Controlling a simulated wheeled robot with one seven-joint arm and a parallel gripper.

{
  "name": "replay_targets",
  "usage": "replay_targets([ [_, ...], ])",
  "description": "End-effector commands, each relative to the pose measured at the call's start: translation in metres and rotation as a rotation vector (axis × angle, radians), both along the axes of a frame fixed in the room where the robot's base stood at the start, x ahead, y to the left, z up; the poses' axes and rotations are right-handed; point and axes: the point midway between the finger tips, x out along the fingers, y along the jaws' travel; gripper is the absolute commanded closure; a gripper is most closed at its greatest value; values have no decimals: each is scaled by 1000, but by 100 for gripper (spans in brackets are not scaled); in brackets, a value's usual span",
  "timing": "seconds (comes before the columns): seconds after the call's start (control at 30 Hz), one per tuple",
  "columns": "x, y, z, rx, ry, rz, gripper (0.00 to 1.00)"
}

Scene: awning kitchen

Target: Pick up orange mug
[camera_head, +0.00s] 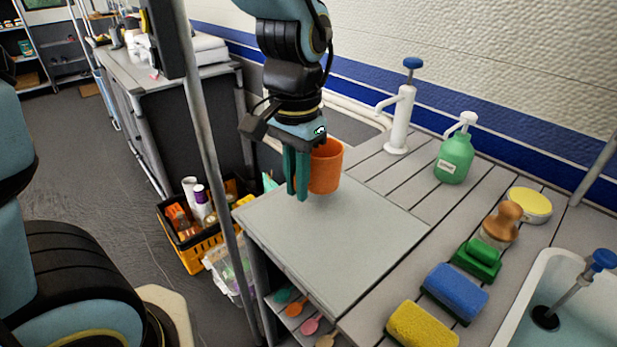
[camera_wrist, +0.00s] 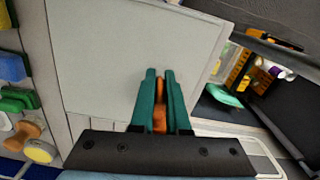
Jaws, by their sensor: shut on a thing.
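The orange mug (camera_head: 327,168) is in the head view, at my gripper over the far part of the grey board on the counter. My gripper (camera_head: 298,190) points down with its teal fingers at the mug's left side. In the wrist view, a narrow orange part of the mug (camera_wrist: 160,110) shows between the two fingers of my gripper (camera_wrist: 160,75), and they are shut on it. The mug looks upright in the head view. I cannot tell for sure whether its base touches the board. The fingers and wrist hide part of the mug.
The grey board (camera_head: 330,245) is otherwise bare. To the right stand a white pump (camera_head: 400,120), a green soap bottle (camera_head: 455,158), a wooden-knobbed brush (camera_head: 500,222), a blue sponge (camera_head: 455,292) and a yellow sponge (camera_head: 422,327). A metal post (camera_head: 215,170) rises left of the counter.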

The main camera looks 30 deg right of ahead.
Motion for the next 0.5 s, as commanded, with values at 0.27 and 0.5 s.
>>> replay_targets([
  [0.27, -3, 11, 0, -1, 0, -1, 100],
  [0.5, -4, 14, 0, 0, 0, -1, 100],
])
